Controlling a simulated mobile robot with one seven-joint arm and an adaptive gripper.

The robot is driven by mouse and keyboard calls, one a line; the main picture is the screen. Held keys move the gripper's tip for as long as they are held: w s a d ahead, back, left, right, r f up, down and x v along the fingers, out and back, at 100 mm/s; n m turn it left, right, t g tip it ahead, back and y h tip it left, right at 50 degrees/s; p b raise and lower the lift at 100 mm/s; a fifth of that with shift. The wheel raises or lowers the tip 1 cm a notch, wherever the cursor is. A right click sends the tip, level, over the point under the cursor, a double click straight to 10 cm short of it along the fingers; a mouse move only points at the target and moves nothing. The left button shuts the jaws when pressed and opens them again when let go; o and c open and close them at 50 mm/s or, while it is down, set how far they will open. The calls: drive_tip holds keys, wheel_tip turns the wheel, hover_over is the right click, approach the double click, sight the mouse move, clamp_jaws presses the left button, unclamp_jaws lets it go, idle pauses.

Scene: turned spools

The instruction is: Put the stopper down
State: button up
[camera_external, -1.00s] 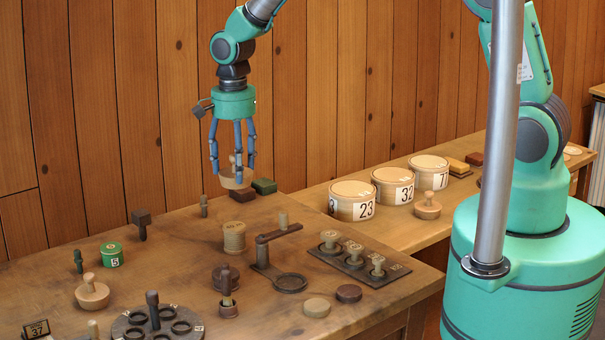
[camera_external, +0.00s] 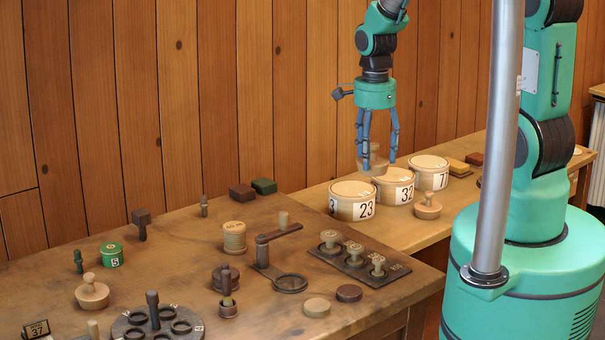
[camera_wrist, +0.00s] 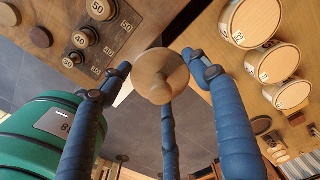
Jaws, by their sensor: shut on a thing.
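My gripper (camera_external: 377,157) is shut on a pale wooden stopper (camera_external: 372,167), a wide disc with a knob. It holds the stopper in the air, in front of the wall and near the round boxes in the external view. In the wrist view the stopper (camera_wrist: 160,78) sits between the blue fingers, with its round face towards the camera. A similar knobbed stopper (camera_external: 427,208) stands on the side bench, and another (camera_external: 91,293) stands on the main table.
Round lidded boxes marked 23 (camera_external: 352,207), 32 (camera_external: 393,190) and 7 (camera_external: 430,178) line the side bench (camera_external: 395,232). The main table (camera_external: 180,256) carries a crank (camera_external: 272,262), a spool (camera_external: 234,237) and a rack of numbered knobs (camera_external: 352,262). Bare wood lies between them.

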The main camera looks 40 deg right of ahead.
drive_tip(key=s+d+f+m, duration=0.1)
drive_tip(key=s+d+m, duration=0.2)
drive_tip(key=s+d, duration=0.55)
wheel_tip(320, 180, down, 16)
drive_tip(key=s+a, duration=0.1)
drive_tip(key=shift+s+b, duration=0.35)
drive_tip(key=shift+s, duration=0.05)
drive_tip(key=w+d, duration=0.1)
drive_tip(key=w, duration=0.4)
drive_tip(key=w+d+f, duration=0.1)
drive_tip(key=w+d, duration=0.1)
drive_tip(key=w, duration=0.3)
drive_tip(key=w+d, duration=0.2)
drive_tip(key=w, duration=0.3)
drive_tip(key=shift+w+f, duration=0.15)
drive_tip(key=shift+f, duration=0.05)
drive_tip(key=shift+f, duration=0.1)
drive_tip(key=shift+f, duration=1.65)
drive_tip(key=shift+f, duration=0.15)
